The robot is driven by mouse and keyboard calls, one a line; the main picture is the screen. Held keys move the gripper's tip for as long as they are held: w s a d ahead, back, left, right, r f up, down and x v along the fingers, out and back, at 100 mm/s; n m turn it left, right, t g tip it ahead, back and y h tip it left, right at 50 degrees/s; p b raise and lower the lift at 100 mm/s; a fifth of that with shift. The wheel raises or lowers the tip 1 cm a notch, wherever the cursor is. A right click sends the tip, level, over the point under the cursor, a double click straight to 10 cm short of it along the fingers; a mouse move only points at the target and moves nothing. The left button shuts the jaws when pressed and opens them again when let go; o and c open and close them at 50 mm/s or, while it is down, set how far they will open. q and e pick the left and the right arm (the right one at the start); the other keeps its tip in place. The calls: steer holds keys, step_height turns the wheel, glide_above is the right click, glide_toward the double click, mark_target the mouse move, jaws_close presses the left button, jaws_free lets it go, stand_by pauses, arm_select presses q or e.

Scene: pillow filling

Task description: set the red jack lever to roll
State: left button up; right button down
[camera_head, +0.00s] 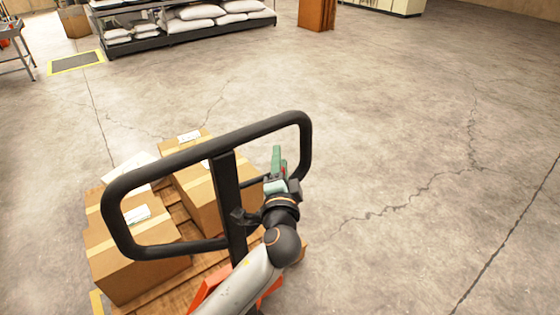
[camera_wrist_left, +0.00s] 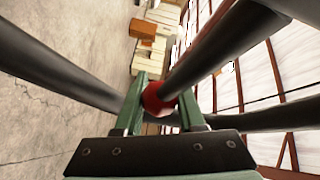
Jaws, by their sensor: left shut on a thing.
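The pallet jack's black loop handle (camera_head: 228,187) rises over a wooden pallet in the head view. Its dark bars also cross the left wrist view (camera_wrist_left: 65,70). The red jack lever's round knob (camera_wrist_left: 158,100) sits on a dark rod between the green fingers of my left gripper (camera_wrist_left: 160,88). The fingers are shut on the red lever. In the head view my left gripper (camera_head: 277,168) is at the right side of the handle, inside or just by the loop; the lever is hidden there. My right gripper is not in view.
Cardboard boxes (camera_head: 130,258) stand on the pallet (camera_head: 205,264). Orange parts of the jack (camera_head: 208,287) show beneath my arm. A shelf with white sacks (camera_head: 150,42) stands at the back left, a brown cabinet (camera_head: 316,14) at the back. The concrete floor to the right is clear.

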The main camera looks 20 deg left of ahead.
arm_select(q)
jaws_close()
stand_by(0.9)
